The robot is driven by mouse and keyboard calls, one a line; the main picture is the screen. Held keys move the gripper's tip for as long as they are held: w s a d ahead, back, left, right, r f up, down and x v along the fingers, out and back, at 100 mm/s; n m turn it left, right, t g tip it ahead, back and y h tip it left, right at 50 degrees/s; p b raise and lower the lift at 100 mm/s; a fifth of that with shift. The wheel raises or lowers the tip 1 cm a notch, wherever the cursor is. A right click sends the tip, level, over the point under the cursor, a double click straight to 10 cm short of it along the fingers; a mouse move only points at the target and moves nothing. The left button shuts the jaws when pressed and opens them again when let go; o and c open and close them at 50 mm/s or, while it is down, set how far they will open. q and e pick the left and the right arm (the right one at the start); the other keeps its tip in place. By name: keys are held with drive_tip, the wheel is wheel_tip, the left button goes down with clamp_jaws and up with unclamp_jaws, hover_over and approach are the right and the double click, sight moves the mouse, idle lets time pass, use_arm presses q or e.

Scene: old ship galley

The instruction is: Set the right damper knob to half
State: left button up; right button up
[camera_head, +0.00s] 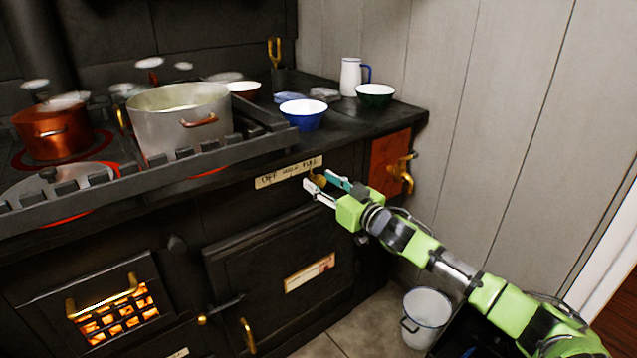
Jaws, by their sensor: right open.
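The right damper knob (319,181) is a small brass-coloured piece on the dark stove front, just below the right end of a cream label (288,172) reading OFF, HALF, FULL. My right gripper (316,178) is at the knob with its jaws open, one finger on each side of it in the picture. I cannot tell whether the fingers touch it. The fingers partly hide the knob, and its pointing direction cannot be read. My left gripper is not in view.
A large grey pot (182,125) and a copper pot (55,130) stand on the stove behind a rail. A blue bowl (304,115) sits near the front edge. A brass tap (402,172) sticks out at right. A white bucket (426,314) stands on the floor.

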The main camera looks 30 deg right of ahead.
sight(291, 182)
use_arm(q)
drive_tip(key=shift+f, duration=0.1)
use_arm(e)
drive_tip(key=shift+w, duration=0.85)
clamp_jaws()
drive_tip(key=shift+a+r, duration=0.1)
drive_tip(key=shift+a, duration=0.15)
drive_tip(key=a+p, duration=0.2)
drive_tip(key=shift+s+a+r, duration=0.1)
drive_tip(key=shift+s+a, duration=0.05)
drive_tip(key=shift+a, duration=0.15)
drive_tip(key=a, duration=0.1)
drive_tip(key=a+p, duration=0.1)
drive_tip(key=a, duration=0.1)
drive_tip(key=shift+s+f, duration=0.1)
drive_tip(key=shift+f, duration=0.1)
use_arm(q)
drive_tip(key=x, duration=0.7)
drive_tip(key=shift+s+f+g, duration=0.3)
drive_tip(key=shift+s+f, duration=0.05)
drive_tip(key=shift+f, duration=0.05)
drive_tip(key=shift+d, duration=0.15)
use_arm(e)
unclamp_jaws()
